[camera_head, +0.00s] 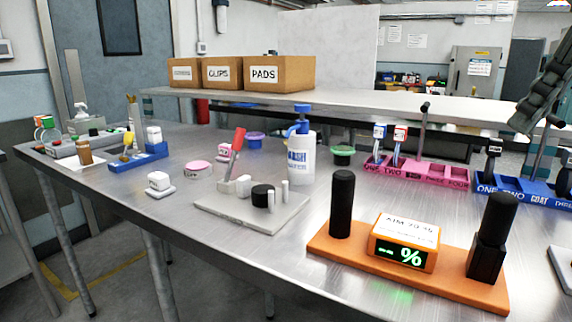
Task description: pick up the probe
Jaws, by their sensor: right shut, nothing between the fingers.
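An orange board (335,252) lies at the front of the steel table. It carries a box (405,240) with a green "%" display and the words "AIM 70-75 %". A black upright cylinder (341,205) stands on its left end. A black handle (497,222) stands upright in a black block (485,262) on its right end. I cannot tell for sure which of these is the probe. My right gripper (522,124) is at the upper right, shut and empty, above and apart from the board. My left gripper is not in view.
A grey plate (225,210) with a red-handled tool and small parts lies left of the board. A white wash bottle (301,150), a pink numbered rack (430,174) and a blue rack (515,190) stand behind. Cardboard boxes (280,73) sit on the rear shelf.

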